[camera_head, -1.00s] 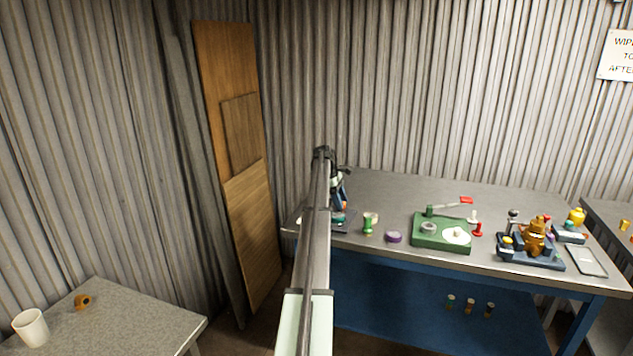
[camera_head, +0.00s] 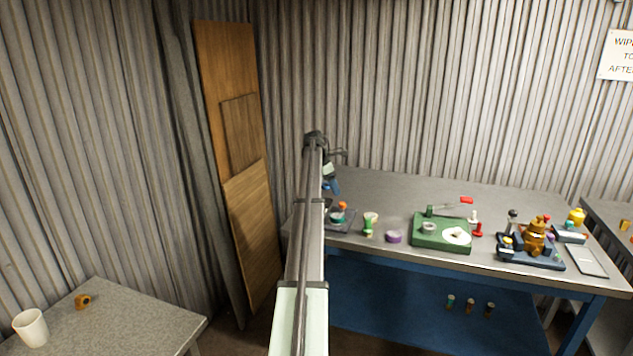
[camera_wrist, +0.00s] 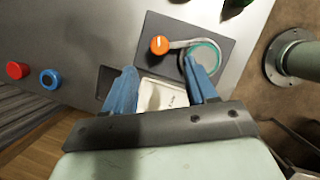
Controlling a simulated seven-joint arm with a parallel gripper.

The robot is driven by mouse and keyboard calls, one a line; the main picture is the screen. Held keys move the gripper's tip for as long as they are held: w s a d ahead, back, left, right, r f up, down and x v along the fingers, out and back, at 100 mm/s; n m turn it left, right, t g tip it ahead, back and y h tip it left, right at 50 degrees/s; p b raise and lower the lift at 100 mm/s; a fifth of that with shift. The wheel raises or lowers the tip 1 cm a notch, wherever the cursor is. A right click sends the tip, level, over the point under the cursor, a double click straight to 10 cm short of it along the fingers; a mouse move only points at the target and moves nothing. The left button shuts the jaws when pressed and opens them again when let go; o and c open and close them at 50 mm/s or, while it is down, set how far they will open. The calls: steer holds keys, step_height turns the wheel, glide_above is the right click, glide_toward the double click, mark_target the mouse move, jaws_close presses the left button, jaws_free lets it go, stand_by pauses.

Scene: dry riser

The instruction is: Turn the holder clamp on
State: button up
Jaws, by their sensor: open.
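A dark plate (camera_wrist: 184,26) on the bench carries an orange knob (camera_wrist: 159,45) with a pale pointer mark. A grey bar runs from the knob to a teal-rimmed ring (camera_wrist: 214,46); I take this to be the holder clamp. The orange knob (camera_head: 342,206) and the plate (camera_head: 343,227) also show in the head view, partly behind my arm. My gripper (camera_wrist: 161,65) has blue fingers spread wide and empty, with the knob between and beyond the tips. The right finger overlaps the ring in the picture; I cannot tell whether they touch. My gripper (camera_head: 332,186) is small in the head view.
A white labelled block (camera_wrist: 160,96) shows between the fingers. Red (camera_wrist: 17,70) and blue (camera_wrist: 49,79) round buttons lie left. A green cylinder (camera_head: 368,229), a purple disc (camera_head: 393,237) and a green base (camera_head: 441,244) stand right of the plate.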

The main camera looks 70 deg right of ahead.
steer(key=v, duration=0.6)
steer(key=shift+w+a+f+m+t+y, duration=0.25)
steer(key=shift+w+a+m+t, duration=0.4)
steer(key=shift+m, duration=3.9)
steer(key=shift+w+a+f+m+t+y, duration=0.3)
steer(key=shift+a+m, duration=0.7)
steer(key=shift+m, duration=3.6)
steer(key=shift+w+a+f+m+t+y, duration=0.25)
steer(key=shift+w+a+m+t, duration=0.45)
steer(key=shift+m, duration=3.85)
steer(key=shift+s+a, duration=0.1)
